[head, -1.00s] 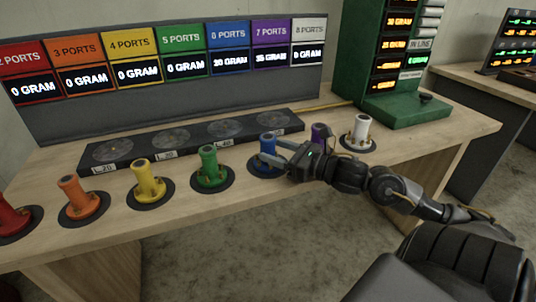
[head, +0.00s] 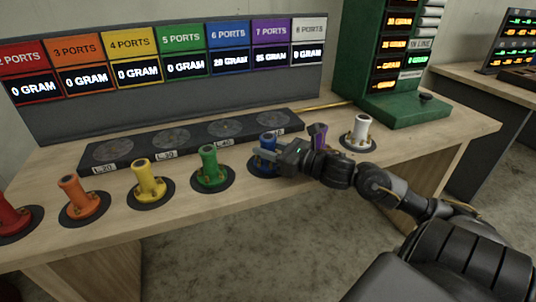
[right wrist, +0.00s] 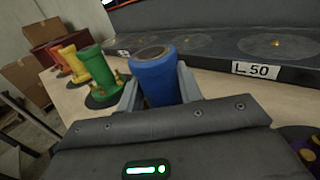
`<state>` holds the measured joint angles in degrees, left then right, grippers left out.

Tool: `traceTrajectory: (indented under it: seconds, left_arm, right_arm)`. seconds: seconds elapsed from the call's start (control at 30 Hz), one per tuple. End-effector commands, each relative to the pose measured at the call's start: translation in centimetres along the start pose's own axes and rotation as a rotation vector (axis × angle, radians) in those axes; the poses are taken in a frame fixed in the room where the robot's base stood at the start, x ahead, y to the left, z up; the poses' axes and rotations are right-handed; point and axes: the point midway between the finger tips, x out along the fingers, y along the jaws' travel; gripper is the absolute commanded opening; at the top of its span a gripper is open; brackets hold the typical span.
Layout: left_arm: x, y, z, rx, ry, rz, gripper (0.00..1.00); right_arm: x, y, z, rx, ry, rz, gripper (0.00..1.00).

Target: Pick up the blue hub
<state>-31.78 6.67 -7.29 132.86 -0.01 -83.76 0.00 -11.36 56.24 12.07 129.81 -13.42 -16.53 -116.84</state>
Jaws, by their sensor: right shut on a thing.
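The blue hub (head: 267,144) stands on a dark round pad on the wooden table in the head view, between the green and purple hubs. My right gripper (head: 265,156) reaches it from the right and is shut on it. In the right wrist view the blue hub (right wrist: 158,78) stands between the two grey fingers (right wrist: 158,90), one on each side. Its lower part is hidden by the gripper body. I cannot tell whether it is clear of its pad. My left gripper is not in view.
The green hub (head: 210,166) stands to the left and the purple hub (head: 318,135) close behind my right wrist. A white hub (head: 361,132) is farther right. A black strip with round places (head: 160,140) lies behind the hubs, before a display board (head: 180,102).

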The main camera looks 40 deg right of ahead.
Motion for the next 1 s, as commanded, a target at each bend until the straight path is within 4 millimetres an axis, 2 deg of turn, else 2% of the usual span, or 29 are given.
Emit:
traceTrajectory:
  seconds: [0.07,0.4,0.57,0.77,0.87,1.0]
  left_arm:
    - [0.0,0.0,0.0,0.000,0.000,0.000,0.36]
    - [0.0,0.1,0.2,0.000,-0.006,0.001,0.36]
    - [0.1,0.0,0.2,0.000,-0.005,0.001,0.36]
    - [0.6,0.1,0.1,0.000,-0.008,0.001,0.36]
    - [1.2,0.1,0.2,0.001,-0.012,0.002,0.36]
    - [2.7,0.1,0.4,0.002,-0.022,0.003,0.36]
  right_arm:
    - [0.0,0.0,0.0,0.001,0.000,0.000,0.00]
    - [0.0,0.0,0.3,-0.001,-0.005,0.000,0.00]
    - [0.0,0.0,1.1,-0.003,-0.006,0.001,0.00]
    - [0.0,0.0,3.7,-0.007,-0.007,0.000,0.00]
    - [-1.4,0.8,5.3,-0.006,-0.003,0.002,0.00]
    - [-3.5,2.1,8.3,-0.005,-0.004,0.002,0.00]
